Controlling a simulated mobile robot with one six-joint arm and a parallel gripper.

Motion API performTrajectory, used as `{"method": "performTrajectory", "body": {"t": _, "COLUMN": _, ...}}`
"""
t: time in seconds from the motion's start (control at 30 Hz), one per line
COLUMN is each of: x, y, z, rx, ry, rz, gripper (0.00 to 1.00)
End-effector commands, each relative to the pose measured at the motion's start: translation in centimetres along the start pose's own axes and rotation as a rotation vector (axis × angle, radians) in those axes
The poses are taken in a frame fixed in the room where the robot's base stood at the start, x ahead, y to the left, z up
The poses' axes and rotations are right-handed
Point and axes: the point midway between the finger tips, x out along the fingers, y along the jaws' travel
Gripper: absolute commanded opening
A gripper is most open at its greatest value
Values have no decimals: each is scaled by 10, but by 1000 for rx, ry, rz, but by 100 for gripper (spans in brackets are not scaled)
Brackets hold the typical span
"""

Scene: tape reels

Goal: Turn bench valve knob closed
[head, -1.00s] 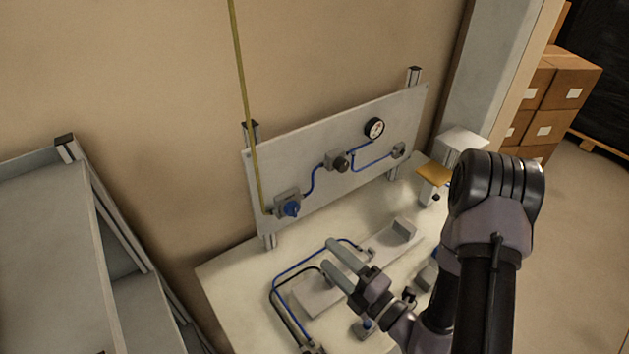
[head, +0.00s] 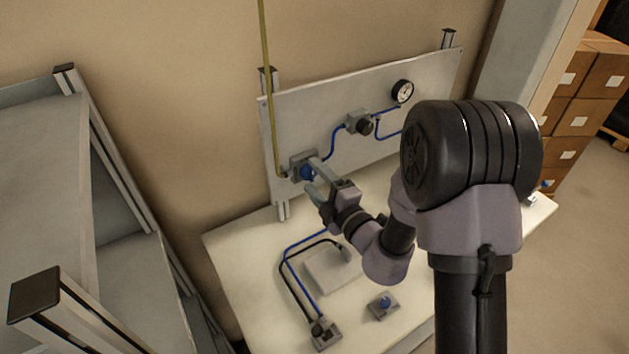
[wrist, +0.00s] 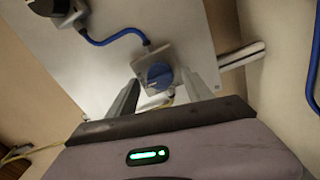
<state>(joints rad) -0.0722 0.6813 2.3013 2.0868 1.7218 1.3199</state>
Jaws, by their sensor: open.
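A blue valve knob (head: 307,173) sits on a grey valve block (head: 296,160) at the lower left of the upright white panel. It also shows in the wrist view (wrist: 160,75), where its pointer direction is hard to make out. My gripper (head: 312,175) is at the knob, with its fingers reaching toward the panel. In the wrist view my gripper (wrist: 162,80) is open, with one finger on each side of the knob. I cannot tell whether either finger touches it. The fingers partly hide the knob in the head view.
The panel (head: 285,115) also holds a dark regulator knob (head: 365,127) and a gauge (head: 402,92), joined by blue tubing. A yellow hose (head: 268,90) runs down to the valve. A grey shelf stands left.

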Motion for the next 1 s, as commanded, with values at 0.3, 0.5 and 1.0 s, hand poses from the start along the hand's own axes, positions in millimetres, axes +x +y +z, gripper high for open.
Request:
{"method": "performTrajectory", "body": {"t": 0.3, "x": 6, "y": 0, "z": 0, "rx": 1, "ry": 0, "rz": 0, "gripper": 59}}
{"method": "performTrajectory", "body": {"t": 0.5, "x": 6, "y": 0, "z": 0, "rx": 1, "ry": 0, "rz": 0, "gripper": 24}}
{"method": "performTrajectory", "body": {"t": 1.0, "x": 6, "y": 0, "z": 0, "rx": -73, "ry": 0, "rz": 0, "gripper": 0}}
